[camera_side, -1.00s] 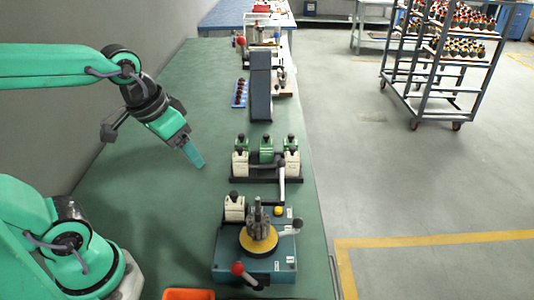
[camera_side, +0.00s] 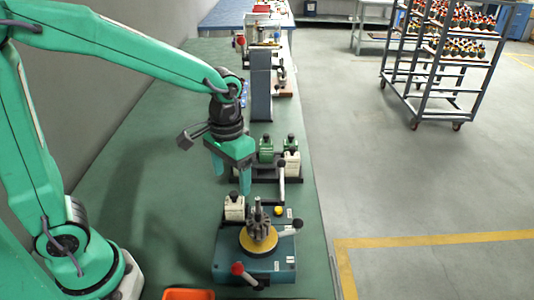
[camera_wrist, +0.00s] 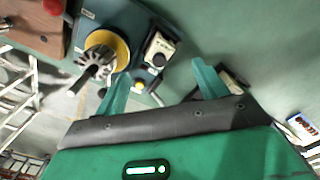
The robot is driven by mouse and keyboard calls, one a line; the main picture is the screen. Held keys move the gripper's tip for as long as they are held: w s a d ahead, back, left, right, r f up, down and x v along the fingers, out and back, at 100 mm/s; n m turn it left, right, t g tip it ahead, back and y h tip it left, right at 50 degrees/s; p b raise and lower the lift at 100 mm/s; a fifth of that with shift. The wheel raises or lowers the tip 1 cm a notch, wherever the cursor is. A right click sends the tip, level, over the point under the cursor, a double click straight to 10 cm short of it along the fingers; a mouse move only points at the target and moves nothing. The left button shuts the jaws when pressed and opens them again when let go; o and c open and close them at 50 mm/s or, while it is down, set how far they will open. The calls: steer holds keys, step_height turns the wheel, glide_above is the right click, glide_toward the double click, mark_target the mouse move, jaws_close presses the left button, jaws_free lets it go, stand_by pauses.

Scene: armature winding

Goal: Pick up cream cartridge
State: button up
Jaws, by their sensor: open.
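One cream cartridge (camera_side: 234,208) with a dark knob stands at the back left corner of the teal winding fixture (camera_side: 225,268). It also shows in the wrist view (camera_wrist: 157,50), beyond the fingertips. Another cream cartridge (camera_side: 291,162) stands at the right end of the black rack (camera_side: 262,181); the rack's left end is hidden behind my gripper. My gripper (camera_side: 232,184) is open and empty, pointing down above the bench between the rack and the fixture. Its two green fingers spread wide in the wrist view (camera_wrist: 161,76).
A green cartridge (camera_side: 265,151) sits mid-rack. A lever (camera_side: 281,180) stands by the rack's right side. The fixture has a yellow disc with an armature (camera_side: 258,240) and a red-knobbed handle (camera_side: 238,269). An orange bin (camera_side: 188,295) is at the front. The left bench is clear.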

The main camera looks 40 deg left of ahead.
mark_target(234, 193)
steer(key=shift+f, duration=3.9)
steer(key=c, duration=1)
steer(key=shift+r, duration=5.05)
